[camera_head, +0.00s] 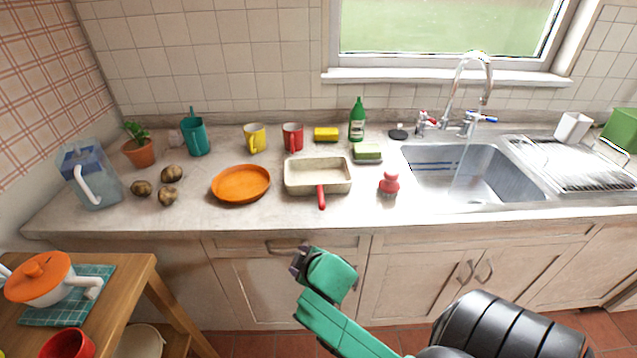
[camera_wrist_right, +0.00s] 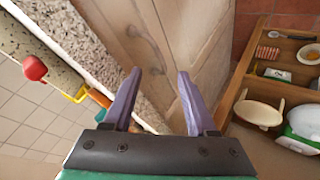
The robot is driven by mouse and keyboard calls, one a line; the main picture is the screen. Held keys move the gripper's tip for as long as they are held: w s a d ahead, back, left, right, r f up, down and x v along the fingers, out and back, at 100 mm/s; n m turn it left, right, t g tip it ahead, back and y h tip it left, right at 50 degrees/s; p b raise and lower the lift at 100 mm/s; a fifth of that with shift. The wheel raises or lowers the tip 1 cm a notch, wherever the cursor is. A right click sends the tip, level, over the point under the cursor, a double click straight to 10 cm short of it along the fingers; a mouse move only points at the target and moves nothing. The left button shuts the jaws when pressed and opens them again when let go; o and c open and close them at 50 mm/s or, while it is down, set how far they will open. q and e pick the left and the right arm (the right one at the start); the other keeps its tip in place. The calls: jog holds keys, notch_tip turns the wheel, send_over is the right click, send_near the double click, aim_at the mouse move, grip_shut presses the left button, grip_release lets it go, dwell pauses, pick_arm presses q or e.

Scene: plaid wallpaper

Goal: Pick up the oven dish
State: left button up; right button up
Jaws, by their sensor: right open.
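A cream rectangular dish (camera_head: 305,177) with a red handle sits on the counter, its handle pointing toward the front edge. A second cream dish, oval with handles, lies on a shelf of the wooden table in the right wrist view (camera_wrist_right: 257,113); it shows partly at the bottom left of the head view (camera_head: 140,343). I cannot tell which is the oven dish. My right gripper (camera_head: 299,262) is open and empty in front of the cabinet doors, below the counter edge. Its fingers (camera_wrist_right: 160,74) are apart with nothing between them. My left gripper is not in view.
An orange plate (camera_head: 241,184) lies left of the rectangular dish and a red-handled brush (camera_head: 389,183) stands to its right. Two mugs stand behind. The sink (camera_head: 462,170) is farther right. A wooden table (camera_head: 120,272) bears an orange-lidded pot (camera_head: 42,280).

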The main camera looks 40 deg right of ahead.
jog(key=w+a+r+n+t+y, duration=0.1)
jog(key=w+a+r+n+t, duration=0.2)
jog(key=w+r+n+t, duration=0.55)
jog(key=w+a+r+n+t+y, duration=0.15)
jog(key=r+n, duration=0.35)
jog(key=r, duration=0.8)
jog(key=s+a+r+n+g+y, duration=0.2)
jog(key=a+r+n+y, duration=1)
jog(key=n, duration=0.8)
jog(key=n+g+h, duration=1.3)
jog(key=n+h, duration=0.3)
jog(key=n, duration=0.9)
send_near(322, 198)
jog(key=shift+g+y, duration=0.25)
jog(key=shift+g, duration=0.05)
jog(key=p+x, duration=0.1)
jog(key=x, duration=0.2)
jog(key=p+x, duration=0.1)
jog(key=x, duration=0.2)
jog(key=p+x, duration=0.1)
jog(key=x, duration=0.2)
jog(key=shift+w+d+r+p, duration=0.1)
jog(key=shift+w+r+p, duration=0.05)
jog(key=shift+w+p, duration=0.15)
grip_shut()
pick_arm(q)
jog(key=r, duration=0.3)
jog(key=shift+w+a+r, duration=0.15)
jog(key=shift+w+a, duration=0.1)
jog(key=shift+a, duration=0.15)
